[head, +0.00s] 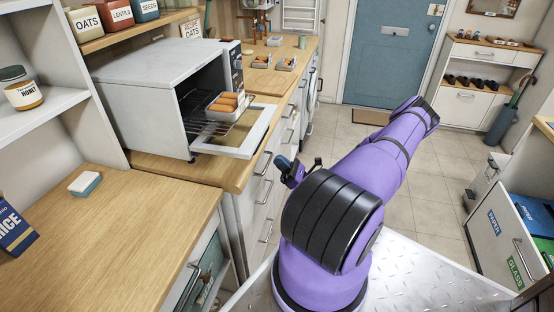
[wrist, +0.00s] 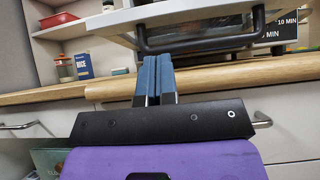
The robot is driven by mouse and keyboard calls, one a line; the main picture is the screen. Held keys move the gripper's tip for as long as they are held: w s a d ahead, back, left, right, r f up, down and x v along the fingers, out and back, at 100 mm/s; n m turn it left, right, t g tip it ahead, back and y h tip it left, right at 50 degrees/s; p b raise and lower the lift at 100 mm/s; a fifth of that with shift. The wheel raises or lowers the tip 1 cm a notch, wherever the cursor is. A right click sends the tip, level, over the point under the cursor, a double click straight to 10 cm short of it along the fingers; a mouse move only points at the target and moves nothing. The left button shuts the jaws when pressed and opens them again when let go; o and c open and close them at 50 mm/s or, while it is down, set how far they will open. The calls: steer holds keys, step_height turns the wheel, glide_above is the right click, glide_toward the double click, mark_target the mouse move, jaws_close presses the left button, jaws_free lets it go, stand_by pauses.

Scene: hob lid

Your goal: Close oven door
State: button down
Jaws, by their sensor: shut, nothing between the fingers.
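The white countertop oven (head: 150,85) stands on the wooden counter. Its door (head: 258,122) is folded down, lying open and roughly flat over the counter's edge. A wire rack and a tray of orange-brown food (head: 224,105) show at the oven's mouth. My gripper (head: 281,161) is in front of the counter, to the right of the door and nearer the camera. In the wrist view its blue fingers (wrist: 156,62) are together and empty. The door's dark handle (wrist: 200,40) crosses just above the fingertips in that picture. I cannot tell whether they touch.
The near counter (head: 110,215) holds a sponge (head: 84,183) and a blue rice box (head: 12,228). Drawers with bar handles (head: 266,190) run under the oven. Open tiled floor (head: 420,205) lies to the right, with an open drawer of bins (head: 505,235) beyond.

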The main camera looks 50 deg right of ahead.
steer(key=x, duration=0.8)
steer(key=shift+r, duration=0.2)
